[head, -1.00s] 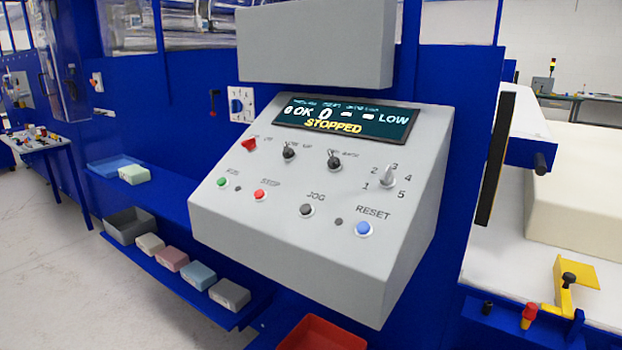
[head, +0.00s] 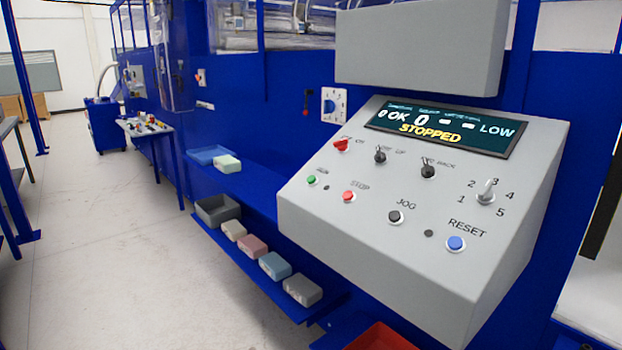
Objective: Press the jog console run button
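A grey sloped jog console (head: 400,265) is mounted on the blue machine at the right of the head view. Its green run button (head: 311,180) is at the left of the lower row, under a small label. A red stop button (head: 348,196), a black jog button (head: 395,216) and a blue reset button (head: 455,243) are in the same row. The display (head: 445,130) reads "STOPPED", "OK" and "LOW". Neither of my grippers shows in the view, and nothing touches the console.
A blue shelf (head: 250,190) below the console holds a blue tray (head: 208,155). A lower ledge has a grey bin (head: 217,210) and several coloured foam blocks (head: 252,247). A red bin (head: 380,338) sits below the console. The floor (head: 110,250) at left is clear.

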